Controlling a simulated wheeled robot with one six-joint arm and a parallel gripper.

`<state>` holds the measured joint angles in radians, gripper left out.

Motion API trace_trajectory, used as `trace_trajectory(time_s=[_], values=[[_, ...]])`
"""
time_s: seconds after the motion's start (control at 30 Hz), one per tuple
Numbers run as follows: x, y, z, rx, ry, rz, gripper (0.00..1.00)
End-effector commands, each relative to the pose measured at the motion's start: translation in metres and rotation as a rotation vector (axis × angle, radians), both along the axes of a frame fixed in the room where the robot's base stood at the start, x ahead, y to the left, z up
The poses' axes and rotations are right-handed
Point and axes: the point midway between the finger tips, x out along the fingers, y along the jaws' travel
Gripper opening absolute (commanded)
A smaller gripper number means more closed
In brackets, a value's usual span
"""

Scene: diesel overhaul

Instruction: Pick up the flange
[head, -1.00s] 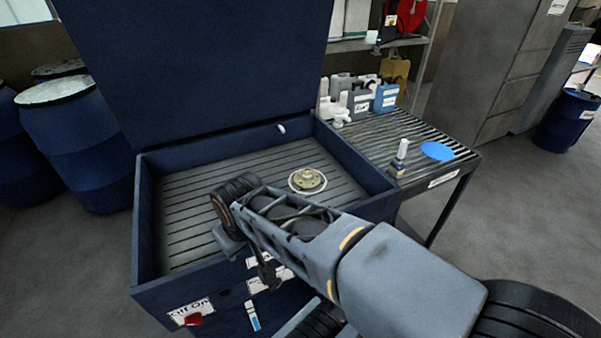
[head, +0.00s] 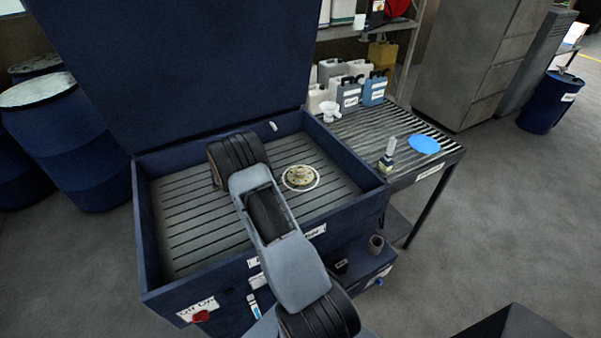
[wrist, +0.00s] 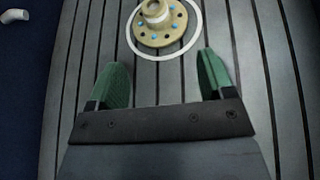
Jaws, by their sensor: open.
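The flange (head: 299,177) is a brass-coloured disc with a raised hub, lying inside a white ring on the slatted floor of the dark blue open-lidded bin (head: 146,222). In the wrist view the flange (wrist: 158,22) is at the top centre, with blue-marked holes around its hub. My gripper (wrist: 163,72) is open, its two green fingers apart with only slats between them. The flange lies ahead of the fingertips, not between them. In the head view my arm reaches over the front wall of the bin and hides the gripper.
The raised lid (head: 165,65) stands behind the bin. A slatted side table (head: 365,140) at the right holds several jugs, a small bottle (head: 387,155) and a blue disc (head: 424,144). A white fitting (wrist: 14,15) shows at the wrist view's top left.

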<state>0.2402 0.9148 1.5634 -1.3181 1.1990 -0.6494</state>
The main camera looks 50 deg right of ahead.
Motion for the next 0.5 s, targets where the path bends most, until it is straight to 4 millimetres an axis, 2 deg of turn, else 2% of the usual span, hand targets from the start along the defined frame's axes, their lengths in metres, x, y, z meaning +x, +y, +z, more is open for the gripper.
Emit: trace_trajectory(time_s=[0.17,0.5], values=[[0.003,-0.017,-0.016,-0.035,0.067,0.040,0.75],[-0.006,-0.070,-0.040,-0.039,0.077,0.046,0.75]])
